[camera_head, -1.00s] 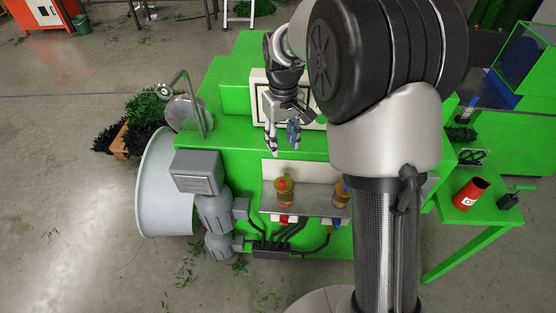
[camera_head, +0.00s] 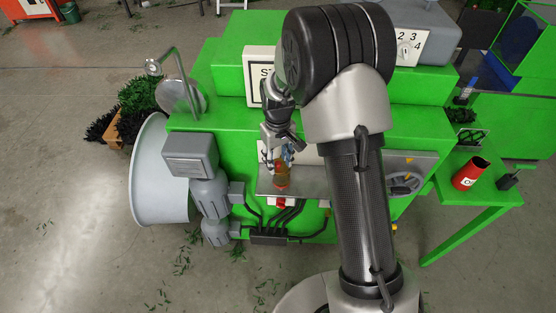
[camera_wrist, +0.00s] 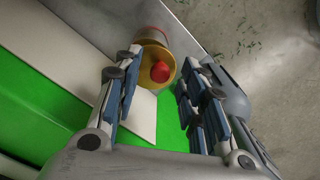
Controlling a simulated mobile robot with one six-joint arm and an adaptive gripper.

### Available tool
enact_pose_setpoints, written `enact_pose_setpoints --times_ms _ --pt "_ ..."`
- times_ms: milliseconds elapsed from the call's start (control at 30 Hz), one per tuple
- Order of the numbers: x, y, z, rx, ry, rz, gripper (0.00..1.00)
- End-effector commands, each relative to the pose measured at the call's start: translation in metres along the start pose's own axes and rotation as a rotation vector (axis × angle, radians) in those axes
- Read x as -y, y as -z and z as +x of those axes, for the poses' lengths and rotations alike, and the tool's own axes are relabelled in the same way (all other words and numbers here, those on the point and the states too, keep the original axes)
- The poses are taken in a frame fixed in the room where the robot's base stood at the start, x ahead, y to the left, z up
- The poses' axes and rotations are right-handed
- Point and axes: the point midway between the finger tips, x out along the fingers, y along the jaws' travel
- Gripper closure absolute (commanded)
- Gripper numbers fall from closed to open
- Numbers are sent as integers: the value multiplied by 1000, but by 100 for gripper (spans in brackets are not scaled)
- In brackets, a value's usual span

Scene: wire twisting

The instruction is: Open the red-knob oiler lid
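The red-knob oiler (camera_head: 281,175) stands on a grey shelf on the front of the green machine. In the wrist view its round brass lid with the red knob (camera_wrist: 160,71) shows just beyond my fingertips. My gripper (camera_head: 279,157) is over the oiler in the head view and partly covers its top. In the wrist view my gripper (camera_wrist: 158,80) is open, with one finger on each side of the lid. I cannot tell whether a finger touches it. The lid looks closed. The other oiler is hidden behind my arm.
The grey shelf (camera_head: 310,182) holds the oiler, with a green machine (camera_head: 222,135) behind. A white panel with lettering stands above. Grey motor housings (camera_head: 190,153) are to the left.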

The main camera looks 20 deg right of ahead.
Motion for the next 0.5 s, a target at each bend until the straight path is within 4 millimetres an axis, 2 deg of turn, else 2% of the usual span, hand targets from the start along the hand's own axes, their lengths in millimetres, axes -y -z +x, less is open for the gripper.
enact_pose_setpoints --times_ms 267,500 --pt "0 0 1 -1 0 0 63" --pt "0 0 1 -1 0 0 79"
